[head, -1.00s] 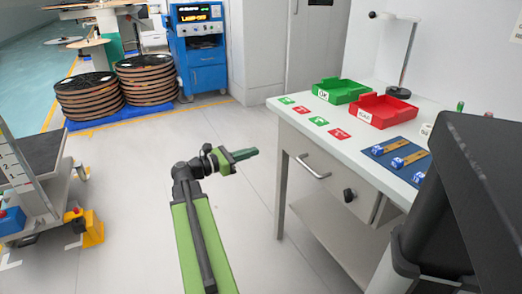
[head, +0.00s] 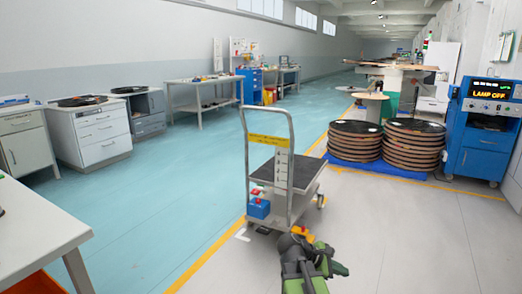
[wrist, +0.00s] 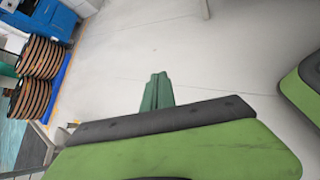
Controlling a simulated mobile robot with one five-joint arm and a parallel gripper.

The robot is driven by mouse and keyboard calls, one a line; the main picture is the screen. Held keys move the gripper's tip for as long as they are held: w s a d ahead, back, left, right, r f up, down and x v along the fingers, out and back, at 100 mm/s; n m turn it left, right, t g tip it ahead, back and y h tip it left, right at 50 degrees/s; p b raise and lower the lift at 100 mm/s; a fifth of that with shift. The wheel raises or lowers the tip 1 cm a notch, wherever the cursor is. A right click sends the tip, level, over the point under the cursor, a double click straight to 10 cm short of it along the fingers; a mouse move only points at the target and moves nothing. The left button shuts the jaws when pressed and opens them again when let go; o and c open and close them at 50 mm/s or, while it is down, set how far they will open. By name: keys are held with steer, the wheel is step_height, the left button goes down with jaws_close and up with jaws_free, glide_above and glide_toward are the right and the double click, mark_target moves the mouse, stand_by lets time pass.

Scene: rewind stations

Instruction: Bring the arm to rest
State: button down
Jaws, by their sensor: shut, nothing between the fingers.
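My gripper (head: 338,268) shows at the bottom of the head view, at the end of my green and black arm. It points to the right and sits low, close to my body. In the wrist view its dark green fingers (wrist: 157,90) are together, with nothing between them. Bare grey floor lies beyond the fingers.
A grey cart (head: 300,172) with an upright handle stands just beyond my arm. Stacks of dark reels (head: 354,142) stand on a blue base behind it, beside a blue cabinet (head: 482,148). A white table (head: 40,225) is at near left. The blue aisle floor is clear.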

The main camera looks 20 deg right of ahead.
steer(key=a+f+m+y, duration=0.3)
steer(key=a+m, duration=0.1)
steer(key=a, duration=0.5)
steer(key=a+f+m+y, duration=0.3)
steer(key=a+m+y, duration=0.1)
steer(key=a, duration=0.6)
steer(key=a+f+m+y, duration=0.3)
steer(key=a+m, duration=0.1)
steer(key=a, duration=0.5)
step_height(320, 180, up, 38)
steer(key=p, duration=3.8)
steer(key=shift+a+t, duration=0.2)
steer(key=shift+t, duration=0.2)
steer(key=shift+f, duration=0.1)
steer(key=shift+d, duration=0.1)
